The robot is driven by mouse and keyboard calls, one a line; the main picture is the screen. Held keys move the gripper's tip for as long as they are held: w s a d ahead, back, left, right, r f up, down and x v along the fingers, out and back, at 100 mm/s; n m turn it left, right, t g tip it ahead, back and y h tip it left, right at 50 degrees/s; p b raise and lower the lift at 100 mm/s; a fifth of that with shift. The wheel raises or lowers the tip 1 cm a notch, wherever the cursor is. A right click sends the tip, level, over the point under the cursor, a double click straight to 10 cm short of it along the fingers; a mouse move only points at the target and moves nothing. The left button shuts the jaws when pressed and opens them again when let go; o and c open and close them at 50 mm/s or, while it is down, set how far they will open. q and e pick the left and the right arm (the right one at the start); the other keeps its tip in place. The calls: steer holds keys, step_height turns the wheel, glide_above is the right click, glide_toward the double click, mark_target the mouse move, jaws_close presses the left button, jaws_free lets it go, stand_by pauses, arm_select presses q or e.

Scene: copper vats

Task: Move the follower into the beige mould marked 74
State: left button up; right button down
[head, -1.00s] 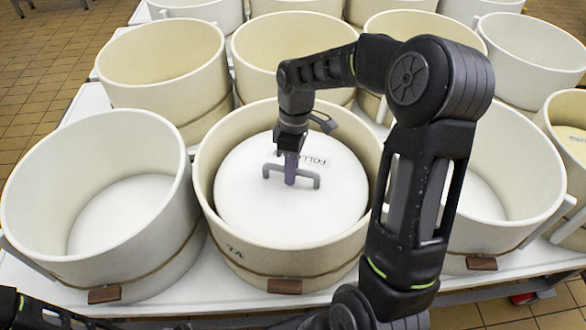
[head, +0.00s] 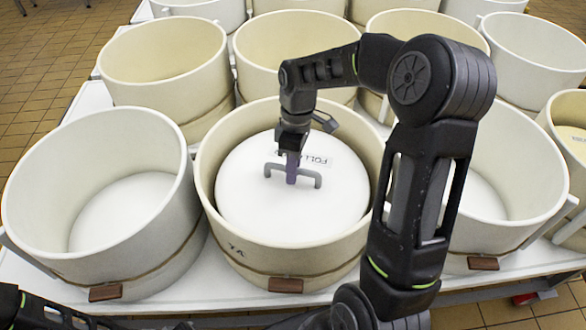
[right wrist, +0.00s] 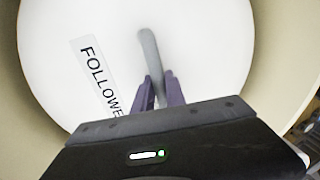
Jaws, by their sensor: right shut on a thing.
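The follower (head: 285,205) is a white disc with a grey handle and a label reading FOLLOWER. It sits inside the beige mould (head: 208,190), below its rim, in the front row's middle. A mark that looks like 74 is on the mould's front wall. My right gripper (head: 292,172) is shut on the follower's handle. In the right wrist view the gripper's purple fingers (right wrist: 159,92) close around the grey handle (right wrist: 150,55), with the disc (right wrist: 190,40) below. Whether the disc touches the mould's floor is hidden. My left gripper is not in view.
A paler empty mould (head: 125,205) stands close on the left, and another (head: 500,205) on the right behind my right arm. Several more moulds stand behind, one of them beige (head: 165,65). All are on a white table (head: 30,283), closely spaced.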

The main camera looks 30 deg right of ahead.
steer(key=shift+f+b, duration=0.4)
steer(key=shift+f, duration=0.25)
stand_by(0.5)
steer(key=c, duration=1.6)
jaws_free()
steer(key=o, duration=0.3)
step_height(320, 180, up, 8)
steer(key=w+d, duration=0.1)
steer(key=shift+f, duration=0.15)
